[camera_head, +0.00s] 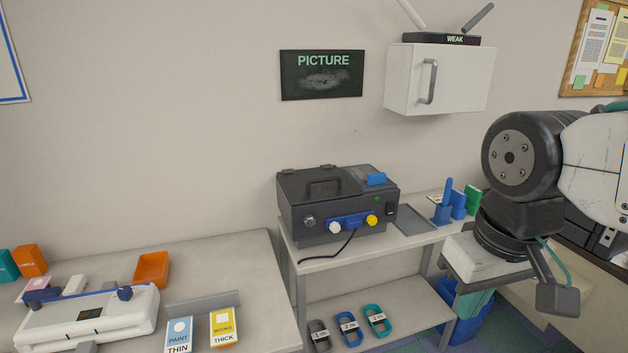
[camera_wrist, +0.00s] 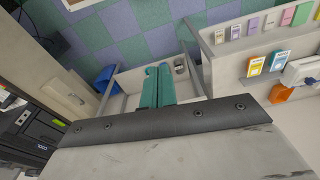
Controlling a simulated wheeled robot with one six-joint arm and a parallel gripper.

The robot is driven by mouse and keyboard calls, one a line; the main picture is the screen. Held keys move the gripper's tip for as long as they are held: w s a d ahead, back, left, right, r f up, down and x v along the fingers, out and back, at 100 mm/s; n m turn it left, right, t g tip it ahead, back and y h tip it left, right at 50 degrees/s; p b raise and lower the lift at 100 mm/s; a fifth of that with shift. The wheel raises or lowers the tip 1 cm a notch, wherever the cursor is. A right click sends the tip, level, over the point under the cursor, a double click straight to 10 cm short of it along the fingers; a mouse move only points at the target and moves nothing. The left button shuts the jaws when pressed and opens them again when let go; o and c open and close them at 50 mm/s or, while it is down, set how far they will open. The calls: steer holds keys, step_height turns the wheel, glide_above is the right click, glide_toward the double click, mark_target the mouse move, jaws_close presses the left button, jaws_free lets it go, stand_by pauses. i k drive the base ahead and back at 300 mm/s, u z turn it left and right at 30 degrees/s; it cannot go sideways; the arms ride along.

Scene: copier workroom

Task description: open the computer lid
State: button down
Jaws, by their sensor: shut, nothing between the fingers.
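A dark box machine (camera_head: 338,200) stands on the middle stand in the head view. Its flat top has a carry-type handle (camera_head: 324,184) and looks shut. Its front has a blue panel with a white knob and a yellow knob. I cannot tell for sure that it is the computer; nothing else here shows clearly as one. My gripper (camera_head: 469,310) is at the right, apart from the machine, with its teal fingers pointing down. In the wrist view the teal fingers of my gripper (camera_wrist: 158,70) lie together, shut and empty.
A grey tray (camera_head: 415,220) and blue holders (camera_head: 445,208) stand right of the machine. A wall cabinet (camera_head: 438,80) hangs above. The left table (camera_head: 220,270) bears a white device (camera_head: 85,320), cards and an orange tray (camera_head: 151,270). A blue bin (camera_wrist: 104,78) stands on the floor.

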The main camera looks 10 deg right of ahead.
mark_target(327, 183)
steer(key=z, duration=0.15)
steer(key=k, duration=0.35)
steer(key=u, duration=0.6)
steer(key=i, duration=1.25)
steer(key=z, duration=0.65)
